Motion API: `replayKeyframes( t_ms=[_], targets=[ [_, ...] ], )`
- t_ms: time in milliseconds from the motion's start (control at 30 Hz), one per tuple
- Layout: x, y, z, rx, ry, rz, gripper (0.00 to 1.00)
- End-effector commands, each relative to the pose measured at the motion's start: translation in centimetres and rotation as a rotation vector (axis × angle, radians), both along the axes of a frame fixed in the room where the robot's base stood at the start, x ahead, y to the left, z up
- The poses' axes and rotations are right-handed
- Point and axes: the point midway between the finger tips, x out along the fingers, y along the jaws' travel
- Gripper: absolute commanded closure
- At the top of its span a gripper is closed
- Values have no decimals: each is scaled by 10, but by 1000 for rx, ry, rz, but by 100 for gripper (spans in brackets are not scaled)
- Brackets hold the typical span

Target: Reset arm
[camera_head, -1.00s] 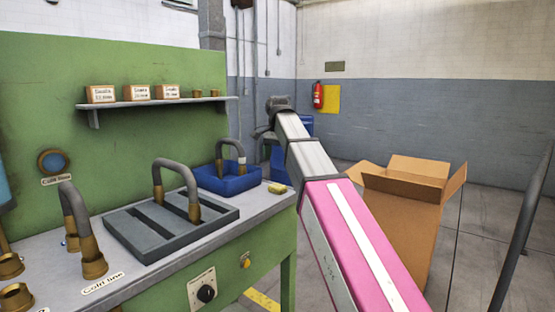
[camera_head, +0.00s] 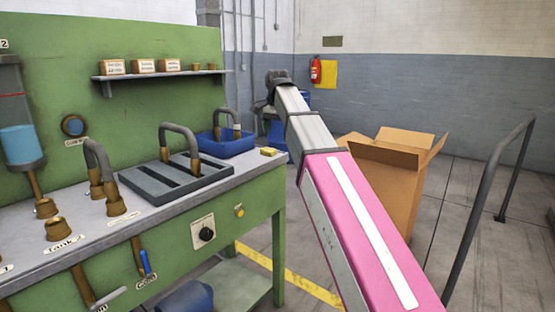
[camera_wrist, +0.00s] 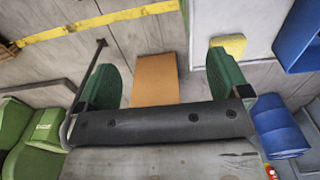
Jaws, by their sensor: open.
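My gripper (camera_wrist: 165,78) shows in the wrist view as two green fingers set wide apart on a dark bar. It is open, and nothing is held between the fingers. A brown cardboard box shape (camera_wrist: 157,82) shows beyond the gap, apart from the fingers. In the head view my pink and white arm reaches away to the far middle, between the bench and the open cardboard box (camera_head: 398,190). Its far end is a dark joint, and the fingers cannot be made out there.
The green bench (camera_head: 255,215) at left carries a grey slotted tray (camera_head: 150,185), a blue tray (camera_head: 230,150) and a yellow sponge (camera_head: 268,152). A grey handrail (camera_head: 480,215) stands at right. A fire extinguisher (camera_head: 316,71) hangs on the back wall. Floor between box and rail is clear.

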Motion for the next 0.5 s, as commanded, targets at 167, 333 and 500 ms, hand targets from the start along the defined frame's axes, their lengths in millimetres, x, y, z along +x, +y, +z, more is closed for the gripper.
replayKeyframes(
  t_ms=[167,333,500],
  targets=[
    [0,-4,-11,0,1,10,6],
    [1,-9,-29,0,1,27,6],
    [0,-17,-54,0,1,53,6]
  ],
)
